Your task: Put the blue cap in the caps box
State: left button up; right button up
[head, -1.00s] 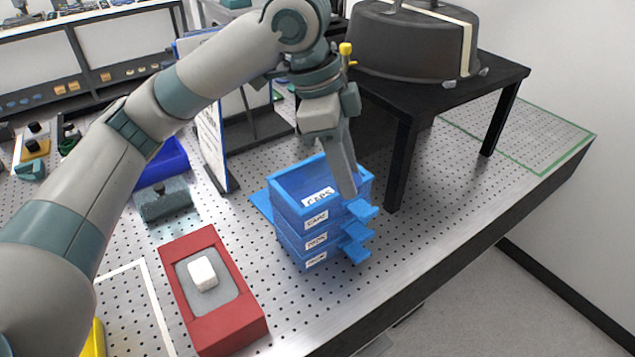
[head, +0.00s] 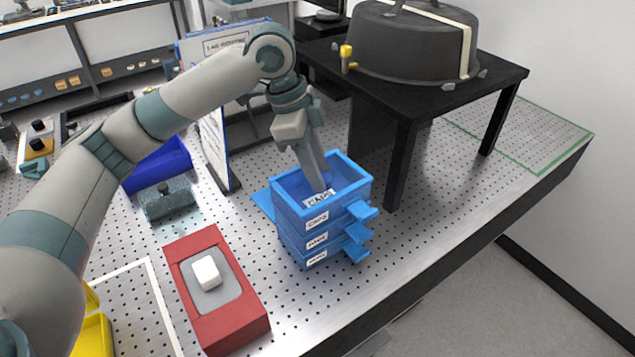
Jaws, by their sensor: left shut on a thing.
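A stack of blue open-topped boxes (head: 290,228) stands on the perforated table, with white labels on its front and tabs on its right side. The top box is the caps box (head: 352,181); a white label reading CAPS shows at its opening. My left gripper (head: 322,189) points down into this opening, its fingertips below the rim level. It is shut, and what it holds is hidden at the fingertips; I cannot make out the blue cap against the blue box. My right gripper is not in view.
A red tray (head: 233,318) with a white block (head: 206,271) is at front left of the stack. A black table (head: 405,108) with a dark dome (head: 410,45) stands behind right. A sign board (head: 213,135) stands behind left. The metal tabletop right of the boxes is clear.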

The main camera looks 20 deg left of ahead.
pick_arm(q)
notch_tip(320, 180, down, 3)
jog(key=shift+r+p, duration=0.1)
jog(key=shift+p, duration=0.45)
jog(key=shift+f, duration=0.45)
jog(key=o, duration=0.7)
jog(key=shift+f, duration=0.1)
jog(key=shift+a+r, duration=0.15)
jog(key=shift+r, duration=0.45)
jog(key=b+v, duration=0.3)
jog(key=v, duration=0.8)
